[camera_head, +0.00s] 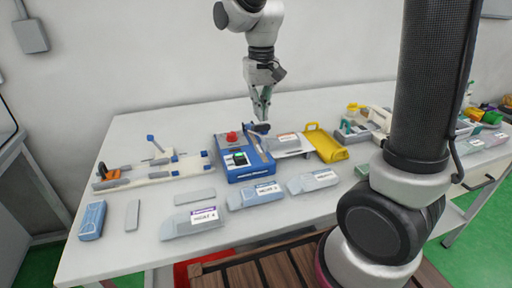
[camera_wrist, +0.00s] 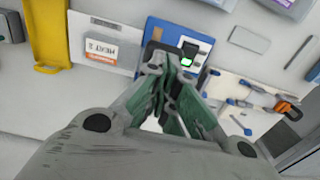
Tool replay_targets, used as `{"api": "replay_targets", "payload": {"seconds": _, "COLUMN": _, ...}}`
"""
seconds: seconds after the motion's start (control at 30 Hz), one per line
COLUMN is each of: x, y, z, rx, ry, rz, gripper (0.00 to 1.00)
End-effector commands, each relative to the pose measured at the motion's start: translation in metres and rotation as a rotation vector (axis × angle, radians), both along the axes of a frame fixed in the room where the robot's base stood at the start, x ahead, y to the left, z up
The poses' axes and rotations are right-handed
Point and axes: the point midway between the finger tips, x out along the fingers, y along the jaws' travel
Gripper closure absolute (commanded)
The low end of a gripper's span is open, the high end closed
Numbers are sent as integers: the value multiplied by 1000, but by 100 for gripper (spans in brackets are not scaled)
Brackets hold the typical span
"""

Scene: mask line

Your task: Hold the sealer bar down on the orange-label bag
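The sealer (camera_head: 240,160) is a blue box on the white table with a red button on top. Its bar (camera_head: 257,146) slopes along its right side, with a dark blue handle (camera_head: 261,128) at the far end. The orange-label bag (camera_head: 287,137) lies flat on a pale plate right of the sealer. In the wrist view the bag (camera_wrist: 101,47) shows an orange strip, and the blue sealer (camera_wrist: 188,30) is beside it. My gripper (camera_head: 262,114) points down just above the handle, fingers together with nothing seen between them. Whether it touches the handle is unclear. The fingers also show in the wrist view (camera_wrist: 168,68).
A yellow tray (camera_head: 325,143) stands right of the plate. Purple-label bags (camera_head: 255,195) lie along the front. Free table lies behind the sealer.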

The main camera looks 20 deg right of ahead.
Motion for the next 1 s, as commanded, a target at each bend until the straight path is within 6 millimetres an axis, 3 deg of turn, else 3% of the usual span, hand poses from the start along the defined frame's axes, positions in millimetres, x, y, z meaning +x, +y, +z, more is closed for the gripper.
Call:
{"api": "replay_targets", "payload": {"seconds": 0.27, "x": 0, "y": 0, "z": 2, "rx": 0, "ry": -1, "rz": 0, "gripper": 100}}
{"api": "replay_targets", "payload": {"seconds": 0.7, "x": 0, "y": 0, "z": 45, "rx": 0, "ry": -1, "rz": 0, "gripper": 100}}
{"api": "replay_targets", "payload": {"seconds": 1.0, "x": 0, "y": 0, "z": 50, "rx": 0, "ry": 0, "rz": 0, "gripper": 100}}
